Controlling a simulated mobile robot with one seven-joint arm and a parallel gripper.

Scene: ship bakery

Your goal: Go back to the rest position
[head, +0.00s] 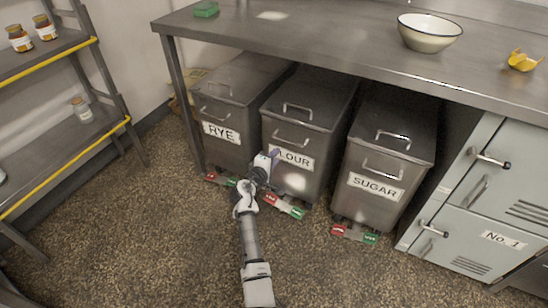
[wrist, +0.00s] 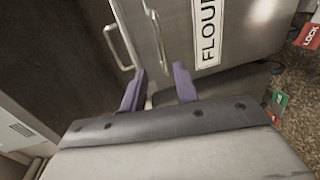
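My gripper (head: 270,160) is low in front of the grey FLOUR bin (head: 312,122), near the left edge of its label, with my arm reaching up from the bottom of the head view. In the wrist view the two purple fingers of my gripper (wrist: 160,75) are apart, with no object clasped between them. The FLOUR bin (wrist: 245,50) appears turned sideways there, its front handle (wrist: 159,40) just beyond the fingertips. I cannot tell the exact gap between fingers and handle.
The RYE bin (head: 222,108) and SUGAR bin (head: 384,165) stand either side, under the steel counter (head: 330,40). Red and green lock pedals (head: 283,206) stick out at floor level. A shelf rack (head: 65,150) is left and lockers (head: 480,205) are right. Floor is open around my arm.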

